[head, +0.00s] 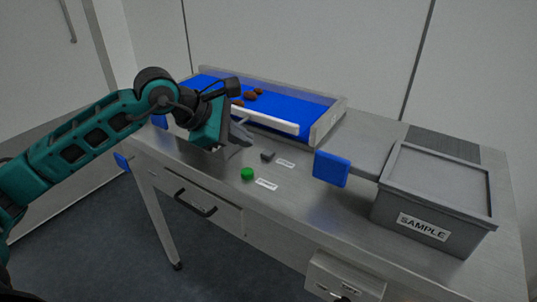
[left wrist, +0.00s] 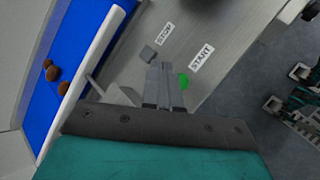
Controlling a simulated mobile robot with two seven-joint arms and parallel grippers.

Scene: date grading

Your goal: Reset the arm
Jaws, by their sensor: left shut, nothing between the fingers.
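My left arm (head: 95,130) reaches in from the left in the head view. Its gripper (head: 240,133) hangs over the steel table, in front of the blue belt. In the left wrist view the fingers of my left gripper (left wrist: 164,72) are together and empty. Their tips are near a green button (left wrist: 183,81) and a dark grey button (left wrist: 147,52). The green button (head: 247,174) and the grey button (head: 267,156) also show in the head view, beside their START (left wrist: 202,57) and STOP (left wrist: 165,33) labels.
Several brown dates (head: 250,95) lie on the blue belt (head: 290,105), behind a white rail (head: 265,121). A grey SAMPLE box (head: 430,205) stands on the right. A blue block (head: 331,168) sits beside the chute. A drawer (head: 195,195) is under the table (head: 290,205).

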